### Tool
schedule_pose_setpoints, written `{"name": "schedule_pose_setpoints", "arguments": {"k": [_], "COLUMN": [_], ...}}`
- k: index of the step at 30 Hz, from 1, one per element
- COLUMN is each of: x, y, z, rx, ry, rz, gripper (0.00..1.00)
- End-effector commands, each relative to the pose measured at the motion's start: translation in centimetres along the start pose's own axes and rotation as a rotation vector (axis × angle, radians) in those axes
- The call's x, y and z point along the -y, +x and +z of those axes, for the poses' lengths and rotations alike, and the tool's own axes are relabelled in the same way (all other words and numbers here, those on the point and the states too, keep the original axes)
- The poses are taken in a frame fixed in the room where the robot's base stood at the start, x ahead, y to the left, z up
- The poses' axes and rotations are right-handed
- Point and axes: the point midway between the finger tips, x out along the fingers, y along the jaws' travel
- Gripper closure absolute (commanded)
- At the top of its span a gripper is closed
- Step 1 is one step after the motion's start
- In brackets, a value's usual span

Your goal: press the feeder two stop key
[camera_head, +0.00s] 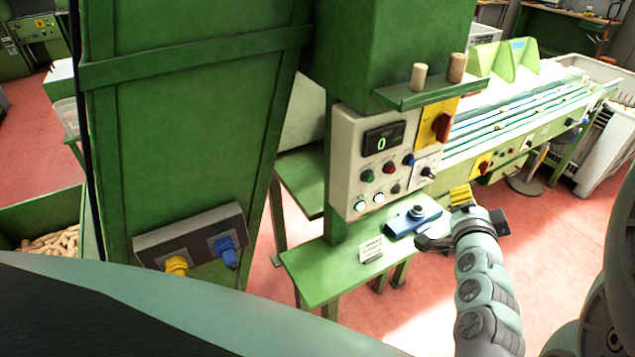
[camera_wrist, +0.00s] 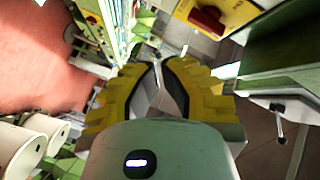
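The pale control panel (camera_head: 372,165) on the green machine has a display reading 0. It carries a green button (camera_head: 367,177), a red button (camera_head: 389,168), a blue knob (camera_head: 409,159), dark knobs and two lit white buttons (camera_head: 379,198). The labels are too small to read, so I cannot tell which key is feeder two stop. My gripper (camera_head: 461,190) is to the right of and below the panel, apart from it in the picture. In the wrist view its yellow fingers (camera_wrist: 161,64) come together at the tips with nothing held.
A red rotary switch on a yellow plate (camera_head: 440,125) is beside the panel, also in the wrist view (camera_wrist: 208,19). Two corks (camera_head: 418,77) stand on the ledge above. A blue device (camera_head: 413,216) and a small card (camera_head: 371,249) are on the green shelf below.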

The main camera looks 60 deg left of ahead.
Motion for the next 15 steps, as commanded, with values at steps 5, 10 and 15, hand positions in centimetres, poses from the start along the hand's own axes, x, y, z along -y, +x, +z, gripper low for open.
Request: {"name": "schedule_pose_setpoints", "arguments": {"k": [5,10,15], "x": [-0.6,-0.5,-0.5], "y": [0.2,0.2,0.2], "z": [4.2,5.3,5.3], "rx": [0.131,0.173,0.173], "ry": [0.043,0.057,0.057], "rz": [-0.002,0.000,0.001], "gripper": [1.00,1.00,1.00]}}
